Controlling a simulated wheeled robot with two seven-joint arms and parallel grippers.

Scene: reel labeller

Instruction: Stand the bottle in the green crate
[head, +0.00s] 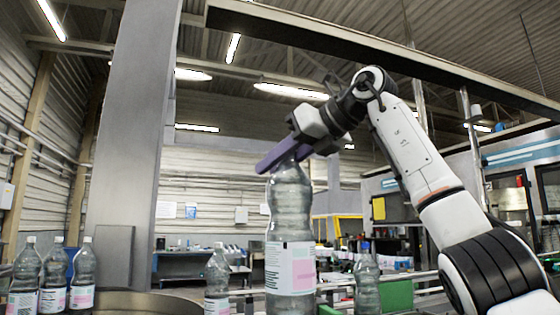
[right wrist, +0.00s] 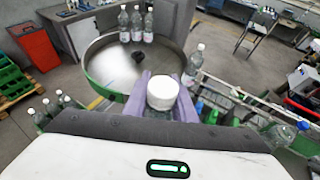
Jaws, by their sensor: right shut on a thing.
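The clear bottle (head: 290,245) with a pink and white label hangs upright from my right gripper (head: 283,158), whose purple fingers are shut around its neck. In the right wrist view its white cap (right wrist: 162,92) shows between the two fingers of the right gripper (right wrist: 164,100). A green crate (right wrist: 36,120) with several white-capped bottles in or beside it shows at the lower left of the right wrist view, partly hidden by my gripper body. The held bottle is apart from it. My left gripper is in neither view.
A round metal turntable (right wrist: 105,70) with a green rim carries three bottles (right wrist: 136,24) at its far side. Another bottle (right wrist: 194,62) stands right of it, by the conveyor (right wrist: 238,98). A red bin (right wrist: 36,47) stands at the upper left. A grey pillar (head: 135,120) rises left of my arm.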

